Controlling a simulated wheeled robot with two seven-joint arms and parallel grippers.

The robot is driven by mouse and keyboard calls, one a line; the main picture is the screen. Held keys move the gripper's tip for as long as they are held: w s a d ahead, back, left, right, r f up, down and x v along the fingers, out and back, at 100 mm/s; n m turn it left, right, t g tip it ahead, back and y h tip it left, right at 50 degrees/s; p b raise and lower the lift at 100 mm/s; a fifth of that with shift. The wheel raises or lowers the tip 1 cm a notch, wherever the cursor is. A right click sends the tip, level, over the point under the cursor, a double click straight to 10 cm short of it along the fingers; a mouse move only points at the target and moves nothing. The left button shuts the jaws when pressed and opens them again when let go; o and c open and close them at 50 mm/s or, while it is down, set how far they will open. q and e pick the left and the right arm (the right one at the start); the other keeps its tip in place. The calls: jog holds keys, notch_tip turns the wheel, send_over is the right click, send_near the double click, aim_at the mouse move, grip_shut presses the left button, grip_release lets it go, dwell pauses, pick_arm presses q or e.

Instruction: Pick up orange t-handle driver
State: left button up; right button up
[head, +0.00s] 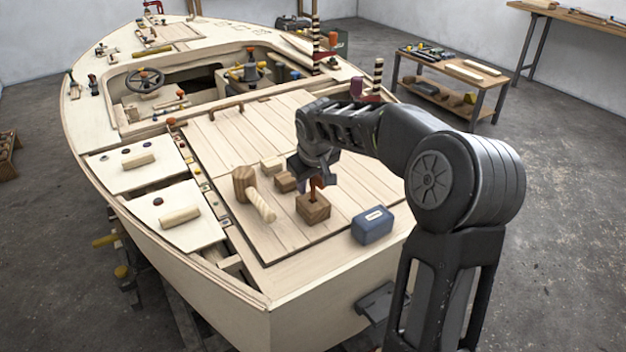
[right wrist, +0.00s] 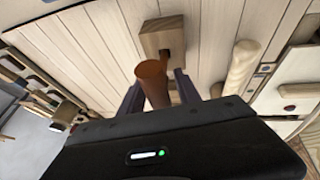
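The orange t-handle driver (head: 316,186) stands upright in a small wooden block (head: 313,211) on the hatch planks. In the right wrist view the driver (right wrist: 152,82) shows as a rust-orange handle, with the block (right wrist: 162,38) behind it. My right gripper (head: 315,172) is right over the block, pointing down at the driver. In the right wrist view its two dark fingers (right wrist: 160,90) are apart, one on either side of the handle. I see a gap at the right finger; contact at the left finger is unclear. My left gripper is out of view.
A wooden mallet (head: 252,192) and small wooden blocks (head: 284,182) lie left of the driver's block. A blue box (head: 372,225) sits to its right. The hatch planks (head: 240,135) behind are mostly clear.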

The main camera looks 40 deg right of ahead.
grip_shut()
dwell(0.4)
jog(key=shift+d+r, duration=0.1)
jog(key=shift+r, duration=0.05)
notch_tip(320, 180, up, 10)
jog(key=shift+f, duration=0.1)
dwell(0.5)
jog(key=shift+p, duration=0.4)
jog(key=shift+r+p, duration=2.1)
jog(key=shift+r, duration=0.4)
jog(key=shift+r, duration=0.1)
